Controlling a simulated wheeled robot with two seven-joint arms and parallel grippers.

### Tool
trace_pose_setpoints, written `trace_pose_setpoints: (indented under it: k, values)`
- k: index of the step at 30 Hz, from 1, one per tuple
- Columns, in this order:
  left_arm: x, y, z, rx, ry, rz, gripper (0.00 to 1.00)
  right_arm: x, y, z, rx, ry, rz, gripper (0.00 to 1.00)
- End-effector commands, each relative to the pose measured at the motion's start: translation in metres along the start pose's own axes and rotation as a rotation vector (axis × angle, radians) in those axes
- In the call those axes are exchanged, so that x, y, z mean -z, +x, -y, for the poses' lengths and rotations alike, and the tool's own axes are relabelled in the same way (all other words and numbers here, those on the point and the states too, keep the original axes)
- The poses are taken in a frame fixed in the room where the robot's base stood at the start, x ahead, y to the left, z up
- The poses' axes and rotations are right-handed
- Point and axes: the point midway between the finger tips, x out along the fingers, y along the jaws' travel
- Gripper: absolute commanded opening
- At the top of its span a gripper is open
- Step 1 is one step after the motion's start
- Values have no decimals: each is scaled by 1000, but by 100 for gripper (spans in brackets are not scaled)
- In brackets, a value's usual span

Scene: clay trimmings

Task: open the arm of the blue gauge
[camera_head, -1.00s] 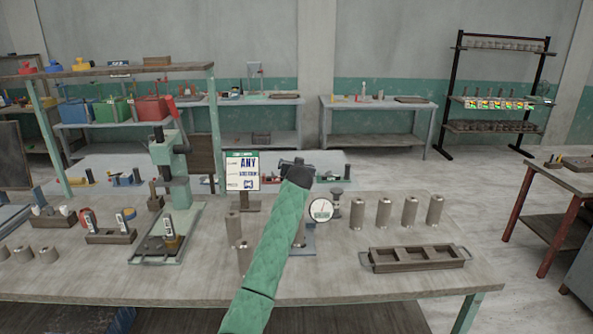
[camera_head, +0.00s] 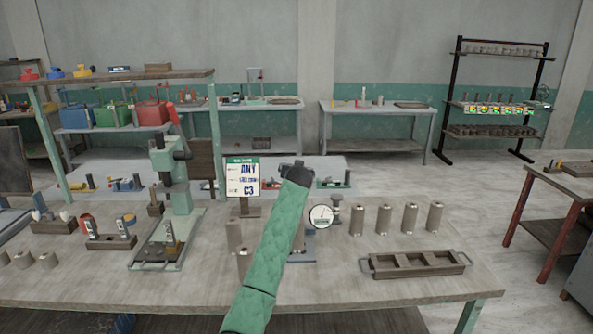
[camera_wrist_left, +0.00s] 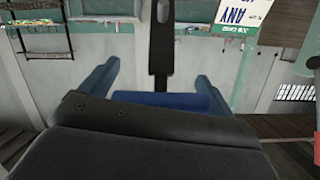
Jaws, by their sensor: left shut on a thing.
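A gauge with a round white dial (camera_head: 321,216) stands on a blue-grey base (camera_head: 309,246) in the middle of the bench, partly hidden behind my left arm. My green-sleeved left arm reaches up in front of it, its dark end at the gauge's top left. The left gripper shows in the left wrist view (camera_wrist_left: 158,75), with blue fingers on both sides. A blue bar (camera_wrist_left: 165,101) lies between them, and a dark upright bar with a hole (camera_wrist_left: 161,45) rises beyond it. The gripper is shut on a part that I take to be the gauge's arm; the contact is not clear. My right gripper is not in view.
Metal cylinders (camera_head: 383,219) stand right of the gauge, others close left of my arm. A tray with compartments (camera_head: 418,263) lies at the front right. A sign (camera_head: 242,178) stands behind my arm; a green press (camera_head: 172,185) is further left.

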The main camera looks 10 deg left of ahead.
Motion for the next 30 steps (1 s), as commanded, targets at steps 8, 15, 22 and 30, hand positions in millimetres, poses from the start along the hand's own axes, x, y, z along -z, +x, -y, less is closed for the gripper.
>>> trace_pose_setpoints:
  k: [8,15,22,30]
  values:
    - [-6,2,0,1,0,8,48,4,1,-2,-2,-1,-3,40]
    - [-6,2,0,1,1,9,48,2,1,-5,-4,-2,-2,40]
    - [-7,2,0,1,1,9,48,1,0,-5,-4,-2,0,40]
    - [-4,1,0,1,1,5,100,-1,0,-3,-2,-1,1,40]
